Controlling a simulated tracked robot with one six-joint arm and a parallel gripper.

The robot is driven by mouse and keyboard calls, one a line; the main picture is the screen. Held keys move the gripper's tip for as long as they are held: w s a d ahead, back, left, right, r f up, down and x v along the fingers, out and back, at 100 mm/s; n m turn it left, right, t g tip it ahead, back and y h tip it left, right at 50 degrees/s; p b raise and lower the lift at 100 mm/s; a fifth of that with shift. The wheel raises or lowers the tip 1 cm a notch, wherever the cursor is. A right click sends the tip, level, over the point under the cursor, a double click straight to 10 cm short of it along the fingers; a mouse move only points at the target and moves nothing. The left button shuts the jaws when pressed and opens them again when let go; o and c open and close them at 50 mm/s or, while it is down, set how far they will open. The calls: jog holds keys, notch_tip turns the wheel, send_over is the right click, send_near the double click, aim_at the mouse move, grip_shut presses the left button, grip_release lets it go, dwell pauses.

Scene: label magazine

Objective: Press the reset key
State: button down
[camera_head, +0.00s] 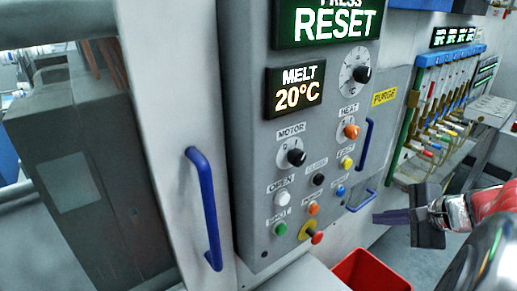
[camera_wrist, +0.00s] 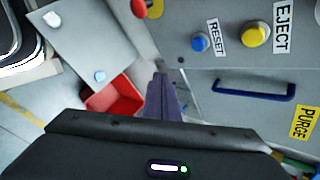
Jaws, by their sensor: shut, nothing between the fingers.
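The reset key is a blue round button (camera_wrist: 200,42) with a RESET label beside it in the wrist view. The blue button (camera_head: 340,191) also shows low on the grey control panel (camera_head: 240,120) in the head view. My gripper (camera_head: 376,217) is shut and empty, to the right of and below the blue button in the head view. In the wrist view my gripper's fingertips (camera_wrist: 160,77) are shut together, below and left of the button, apart from it in the picture. A display (camera_head: 328,22) reads PRESS RESET.
A yellow EJECT button (camera_wrist: 256,33) sits beside the reset key. Other buttons and knobs crowd the panel, with a red-and-yellow stop knob (camera_head: 316,237) low down. Blue handles (camera_wrist: 256,91) stick out nearby. A red bin (camera_head: 372,272) stands below.

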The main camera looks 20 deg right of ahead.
aim_at(341, 192)
jog(key=shift+s+d, duration=0.1)
jog(key=shift+d, duration=0.25)
jog(key=w+a, duration=0.3)
jog(key=w, duration=0.5)
dwell(0.5)
jog(key=shift+w+a, duration=0.1)
jog(key=shift+w, duration=0.15)
dwell(1.8)
jog(key=shift+w+a+r, duration=0.1)
jog(key=shift+w, duration=0.15)
jog(key=shift+w+a, duration=0.15)
jog(key=shift+w, duration=0.25)
dwell(1.0)
jog(key=shift+s, duration=0.1)
jog(key=shift+s+d, duration=0.3)
jog(key=shift+s, duration=0.45)
